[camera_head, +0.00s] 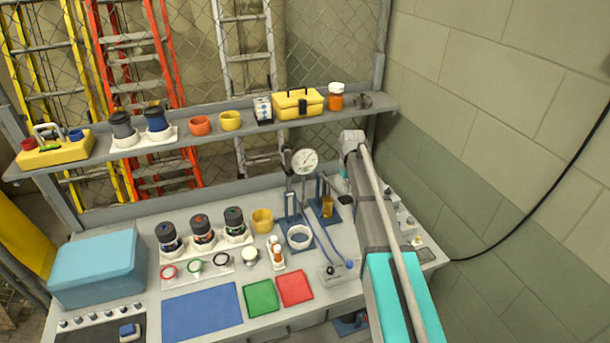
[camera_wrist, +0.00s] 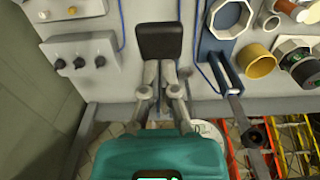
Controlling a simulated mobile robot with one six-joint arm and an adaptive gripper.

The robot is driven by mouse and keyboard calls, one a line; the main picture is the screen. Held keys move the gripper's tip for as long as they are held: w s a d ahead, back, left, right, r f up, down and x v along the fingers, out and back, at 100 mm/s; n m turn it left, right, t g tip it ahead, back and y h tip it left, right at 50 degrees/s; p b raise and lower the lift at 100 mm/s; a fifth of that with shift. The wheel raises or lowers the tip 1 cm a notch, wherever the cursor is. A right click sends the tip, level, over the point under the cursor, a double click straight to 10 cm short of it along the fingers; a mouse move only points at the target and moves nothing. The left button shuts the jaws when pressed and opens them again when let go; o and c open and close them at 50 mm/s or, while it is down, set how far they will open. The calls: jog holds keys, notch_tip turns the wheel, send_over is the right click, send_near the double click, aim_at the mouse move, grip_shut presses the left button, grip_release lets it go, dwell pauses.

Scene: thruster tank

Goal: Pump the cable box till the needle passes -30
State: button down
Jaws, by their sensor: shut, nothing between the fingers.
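A white round gauge (camera_head: 304,161) stands on a post at the back of the bench. Its scale and needle are too small to read. Blue tubing runs from around the gauge towards a small pale grey box (camera_head: 335,276) at the bench front, with a dark fitting and a label I cannot read. A blue knob (camera_head: 350,264) sits by it. I cannot tell which part is the pump. My gripper (camera_head: 345,200) hangs over the bench, right of the gauge and behind the box.
A panel with knobs (camera_wrist: 80,63) lies on the wall side. A loaded shelf (camera_head: 225,130) crosses behind. Coloured mats (camera_head: 200,314) lie bare in front.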

jog(key=shift+f, duration=0.35)
dwell(3.1)
jog(key=shift+f+b, duration=0.15)
jog(key=shift+b, duration=0.2)
notch_tip(320, 180, down, 13)
jog(key=b, duration=1.3)
notch_tip(320, 180, up, 13)
jog(key=p, duration=1.3)
jog(key=shift+r, duration=0.2)
jog(key=shift+f, duration=0.15)
